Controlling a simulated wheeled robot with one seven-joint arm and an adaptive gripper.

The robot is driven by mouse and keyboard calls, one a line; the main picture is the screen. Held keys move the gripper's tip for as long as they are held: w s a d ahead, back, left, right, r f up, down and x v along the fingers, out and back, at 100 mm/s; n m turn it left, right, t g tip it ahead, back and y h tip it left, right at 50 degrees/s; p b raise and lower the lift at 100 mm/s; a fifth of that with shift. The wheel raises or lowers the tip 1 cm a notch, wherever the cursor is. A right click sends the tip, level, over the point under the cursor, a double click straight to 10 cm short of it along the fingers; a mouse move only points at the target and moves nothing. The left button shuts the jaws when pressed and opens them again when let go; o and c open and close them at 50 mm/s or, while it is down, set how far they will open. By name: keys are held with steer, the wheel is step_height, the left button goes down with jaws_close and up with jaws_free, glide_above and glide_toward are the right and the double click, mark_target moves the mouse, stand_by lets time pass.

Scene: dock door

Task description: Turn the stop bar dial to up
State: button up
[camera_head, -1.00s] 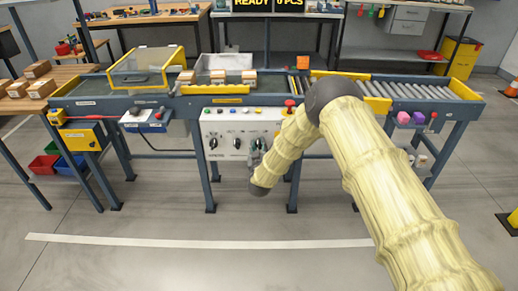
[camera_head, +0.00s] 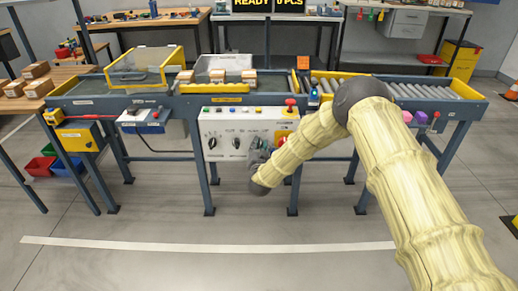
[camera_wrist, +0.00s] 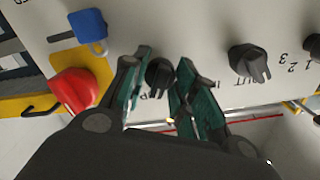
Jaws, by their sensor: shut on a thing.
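The white control panel (camera_head: 225,118) is on the front of the conveyor. My gripper (camera_head: 258,152) is at the panel's lower right and hides the dial there in the head view. In the wrist view, a black dial (camera_wrist: 159,74) sits between the green-padded fingers of my gripper (camera_wrist: 164,88), which is shut on it. Partly covered lettering that looks like "UP" shows just below this dial. The fingers hide much of its marking, so I cannot tell its exact setting.
Beside the held dial in the wrist view are another black dial (camera_wrist: 248,62), a red button (camera_wrist: 75,90) on a yellow plate and a blue part (camera_wrist: 88,26). The conveyor frame (camera_head: 170,103) spans above the panel. The floor in front (camera_head: 150,215) is clear.

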steer(key=shift+m, duration=0.4)
steer(key=o, duration=0.6)
steer(key=shift+s, duration=0.1)
steer(key=s, duration=1.1)
steer(key=shift+s, duration=0.4)
